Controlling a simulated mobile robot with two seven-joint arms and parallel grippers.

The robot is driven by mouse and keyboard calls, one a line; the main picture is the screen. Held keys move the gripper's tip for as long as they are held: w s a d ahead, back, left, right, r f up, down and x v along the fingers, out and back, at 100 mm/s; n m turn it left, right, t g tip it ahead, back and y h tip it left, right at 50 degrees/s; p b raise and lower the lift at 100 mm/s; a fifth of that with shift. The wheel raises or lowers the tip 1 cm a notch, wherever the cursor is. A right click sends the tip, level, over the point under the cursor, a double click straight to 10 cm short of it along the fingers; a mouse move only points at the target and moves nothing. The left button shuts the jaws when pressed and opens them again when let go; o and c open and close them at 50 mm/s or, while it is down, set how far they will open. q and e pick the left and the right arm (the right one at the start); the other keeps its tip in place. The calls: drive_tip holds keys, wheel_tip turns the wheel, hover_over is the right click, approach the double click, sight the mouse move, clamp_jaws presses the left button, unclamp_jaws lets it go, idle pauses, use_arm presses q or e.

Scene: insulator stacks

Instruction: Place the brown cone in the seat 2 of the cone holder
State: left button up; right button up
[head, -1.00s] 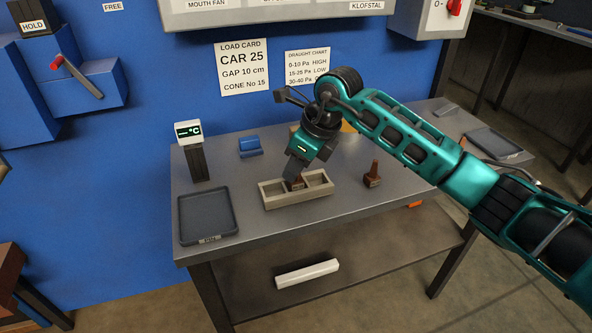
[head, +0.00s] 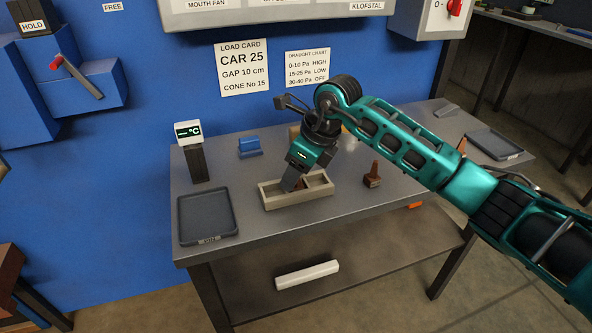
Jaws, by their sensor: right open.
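The cone holder (head: 300,201) is a pale tray-like block with a row of compartments near the table's middle. A brown cone (head: 299,186) sits in its middle compartment, partly hidden by my gripper. My right gripper (head: 289,184) is open and points down at the holder, its fingers right beside that cone. Whether they touch it cannot be told. Another brown cone (head: 373,175) stands upright on the table, right of the holder. My left gripper is out of view.
A dark tray (head: 208,238) lies at the table's front left. A display on a post (head: 195,160) and a blue block (head: 250,147) stand behind. A second dark tray (head: 494,144) lies far right.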

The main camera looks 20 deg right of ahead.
drive_tip(key=p+v, duration=0.1)
drive_tip(key=v, duration=1.1)
drive_tip(key=shift+r, duration=0.2)
drive_tip(key=shift+a, duration=0.1)
